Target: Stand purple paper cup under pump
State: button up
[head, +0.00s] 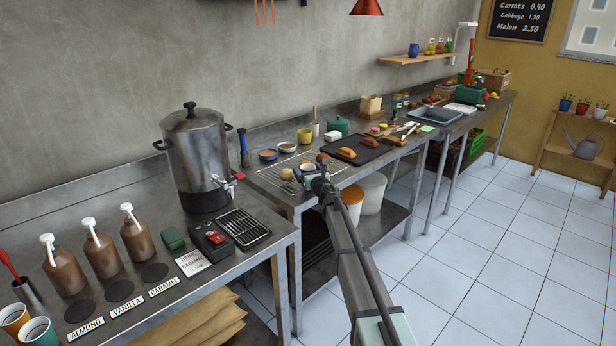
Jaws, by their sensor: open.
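Three brown pump bottles with white pump heads stand on the left counter: the almond bottle (65,270), the vanilla bottle (101,253) and the caramel bottle (137,238). A dark round pad lies in front of each, and all three pads are bare. A card (192,262) reading "caramel" on its lower line lies right of them. I see no purple paper cup; an orange cup (14,318) and a teal cup (38,331) stand at the lower left edge. My gripper (314,176) is open, over the middle counter's front edge; its fingers are small and unclear.
A large metal urn (196,150) stands behind the black drip grate (243,227) and a red-black device (211,240). A green box (173,238) sits beside the caramel bottle. The middle counter holds bowls, a wire rack and a dark tray (357,151) with pastries.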

jog(key=shift+c, duration=0.3)
jog(key=c, duration=1.1)
jog(key=shift+r, duration=0.2)
notch_tip(320, 180, up, 10)
jog(key=shift+f, duration=0.25)
dwell(0.4)
